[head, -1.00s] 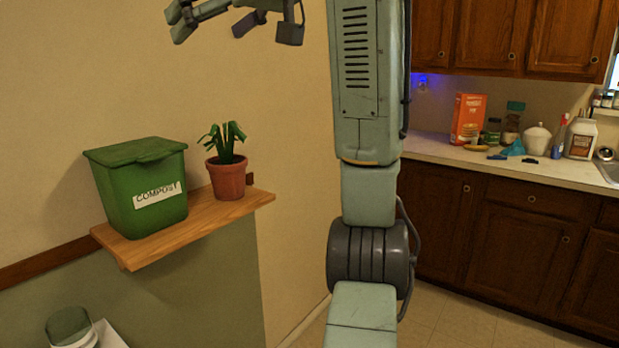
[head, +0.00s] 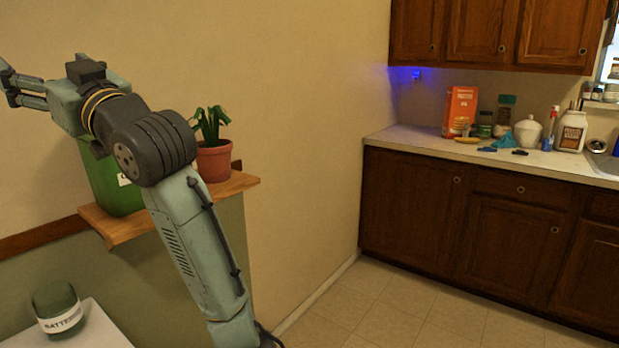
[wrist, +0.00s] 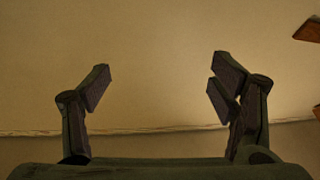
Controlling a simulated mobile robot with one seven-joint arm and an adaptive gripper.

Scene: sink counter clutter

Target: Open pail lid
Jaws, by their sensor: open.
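The green compost pail (head: 108,186) stands on a wooden wall shelf at the left of the head view. My arm covers its top and right part, so its lid is hidden now. My gripper (head: 8,90) is at the far left edge of the head view, above and to the left of the pail. In the wrist view my gripper (wrist: 158,83) is open, with its two fingers wide apart and nothing between them.
A potted plant (head: 213,158) stands on the wooden shelf (head: 125,227), right of the pail. A cluttered counter (head: 400,137) is at the right.

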